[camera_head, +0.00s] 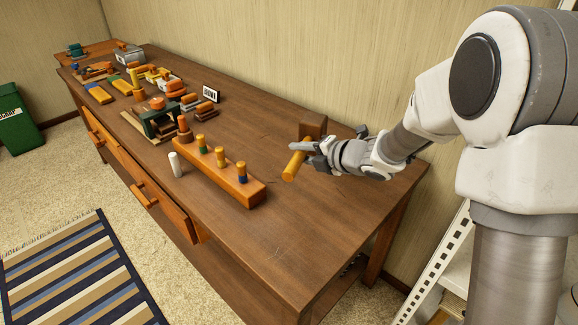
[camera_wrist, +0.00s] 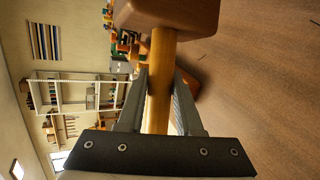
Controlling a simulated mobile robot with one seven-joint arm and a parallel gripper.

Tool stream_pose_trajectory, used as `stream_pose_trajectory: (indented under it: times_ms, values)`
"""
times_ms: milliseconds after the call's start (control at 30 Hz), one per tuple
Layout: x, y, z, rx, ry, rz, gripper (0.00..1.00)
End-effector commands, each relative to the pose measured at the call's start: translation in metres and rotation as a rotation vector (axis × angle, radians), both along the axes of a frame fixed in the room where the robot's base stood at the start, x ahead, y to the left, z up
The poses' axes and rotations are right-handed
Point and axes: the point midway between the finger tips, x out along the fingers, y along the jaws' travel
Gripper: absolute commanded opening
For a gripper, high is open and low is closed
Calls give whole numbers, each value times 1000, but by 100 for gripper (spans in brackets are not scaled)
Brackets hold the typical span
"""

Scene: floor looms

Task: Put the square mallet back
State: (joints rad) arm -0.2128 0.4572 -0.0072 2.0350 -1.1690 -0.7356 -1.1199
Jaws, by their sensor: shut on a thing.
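The square mallet has a brown block head (camera_head: 313,127) and a light orange-brown handle (camera_head: 291,170). My gripper (camera_head: 304,147) is shut on the handle, just below the head, near the right end of the workbench. The mallet is tilted, with its head toward the wall and its handle end toward the front edge. I cannot tell whether it touches the bench top. In the wrist view the head (camera_wrist: 168,14) fills the top, and the handle (camera_wrist: 160,75) runs down between my gripper's fingers (camera_wrist: 161,85).
A long orange wooden block (camera_head: 249,195) with several coloured-banded pegs lies left of my gripper on the workbench (camera_head: 290,235). A white cylinder (camera_head: 175,164) stands at its front. A dark green tool (camera_head: 160,120) and many wooden pieces crowd the far half. The near right bench top is clear.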

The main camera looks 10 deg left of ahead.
Motion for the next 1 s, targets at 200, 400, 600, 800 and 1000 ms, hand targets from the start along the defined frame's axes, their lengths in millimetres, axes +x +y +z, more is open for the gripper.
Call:
stream_pose_trajectory:
  times_ms: [200, 400, 600, 800, 1000]
  values:
    - [23, 30, -24, 0, 1, 7, 0]
    - [52, 63, -49, 1, 0, 6, 0]
    - [71, 84, -65, 1, -3, 4, 0]
    - [75, 88, -74, 1, -2, 3, 0]
    - [74, 88, -103, 1, 1, 3, 0]
